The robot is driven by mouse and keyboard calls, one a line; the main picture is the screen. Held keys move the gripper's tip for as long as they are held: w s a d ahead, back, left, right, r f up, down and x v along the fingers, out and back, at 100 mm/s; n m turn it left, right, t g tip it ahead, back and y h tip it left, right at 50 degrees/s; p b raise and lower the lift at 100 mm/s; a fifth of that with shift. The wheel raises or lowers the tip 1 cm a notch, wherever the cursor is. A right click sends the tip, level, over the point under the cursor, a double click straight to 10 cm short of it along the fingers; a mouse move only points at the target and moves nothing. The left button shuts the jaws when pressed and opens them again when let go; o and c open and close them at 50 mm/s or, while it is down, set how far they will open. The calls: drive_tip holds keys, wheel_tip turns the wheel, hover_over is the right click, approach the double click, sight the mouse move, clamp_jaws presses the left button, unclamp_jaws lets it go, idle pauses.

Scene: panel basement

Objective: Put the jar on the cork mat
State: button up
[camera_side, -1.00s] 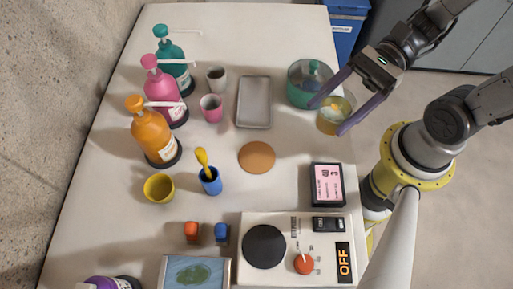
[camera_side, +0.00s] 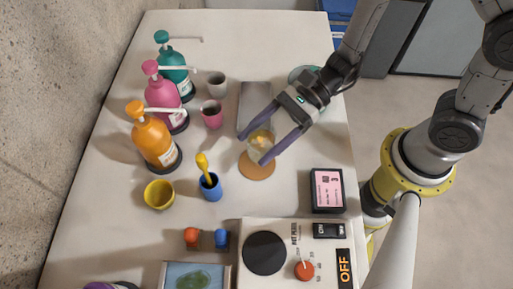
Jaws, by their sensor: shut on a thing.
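The jar (camera_side: 260,144) is a small clear vessel with yellow-orange contents. My gripper (camera_side: 251,150) is shut on it, with one purple finger on each side. The cork mat (camera_side: 257,170) is a round tan disc on the table. The jar appears over the far part of the mat and hides some of it. I cannot tell whether the jar's base touches the mat or is held just above it.
A grey tray (camera_side: 254,97) lies behind the mat. A blue cup (camera_side: 210,187) with a yellow tool stands left of it, and a pink cup (camera_side: 211,114) farther back. Pump bottles (camera_side: 155,142) line the left side. A hot plate (camera_side: 265,252) and a dark box (camera_side: 327,189) are in front and right.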

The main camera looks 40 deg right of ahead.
sight(257, 152)
drive_tip(key=shift+w+a+f, duration=0.2)
drive_tip(key=shift+a+f, duration=0.05)
drive_tip(key=shift+f, duration=1.7)
drive_tip(key=shift+f, duration=0.15)
drive_tip(key=o, duration=1.6)
